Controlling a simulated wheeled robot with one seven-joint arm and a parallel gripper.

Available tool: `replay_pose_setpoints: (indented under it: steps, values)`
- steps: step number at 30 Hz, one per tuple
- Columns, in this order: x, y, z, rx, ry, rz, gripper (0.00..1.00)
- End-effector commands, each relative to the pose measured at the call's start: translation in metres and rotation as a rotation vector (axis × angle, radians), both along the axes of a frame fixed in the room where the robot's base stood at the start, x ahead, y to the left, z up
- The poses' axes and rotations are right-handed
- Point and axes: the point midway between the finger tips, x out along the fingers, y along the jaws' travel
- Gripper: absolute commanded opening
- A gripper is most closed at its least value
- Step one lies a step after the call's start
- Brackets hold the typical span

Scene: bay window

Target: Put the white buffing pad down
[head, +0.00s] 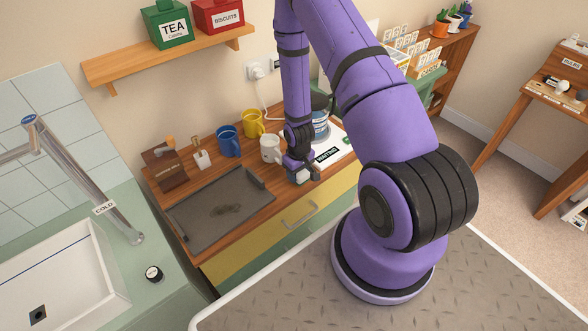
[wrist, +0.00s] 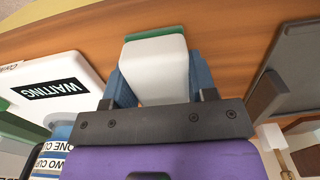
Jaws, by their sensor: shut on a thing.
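The white buffing pad (wrist: 155,68), a white block with a green layer along its far edge, sits between the two blue fingers of my gripper (wrist: 160,85) in the wrist view. My gripper is shut on it. In the head view my gripper (head: 301,172) is low over the front edge of the wooden counter (head: 285,190), between the dark tray and the white board marked WAITING. The pad is mostly hidden by the gripper there. I cannot tell whether the pad touches the wood.
The dark tray (head: 222,208) lies left of my gripper and the WAITING board (wrist: 62,78) right of it in the head view. Behind stand a white mug (head: 271,149), a blue mug (head: 228,141) and a yellow mug (head: 252,123). A blue-banded tin (head: 320,128) stands by the board.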

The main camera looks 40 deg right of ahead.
Motion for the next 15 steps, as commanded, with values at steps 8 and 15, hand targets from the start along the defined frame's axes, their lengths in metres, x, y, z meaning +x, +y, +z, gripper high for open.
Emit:
replay_pose_setpoints:
  steps: [8,15]
  values:
    - [-0.0031,-0.0013,-0.0059,0.000,-0.002,-0.001,0.02]
    - [-0.0031,-0.0011,-0.0087,0.000,-0.001,0.000,0.66]
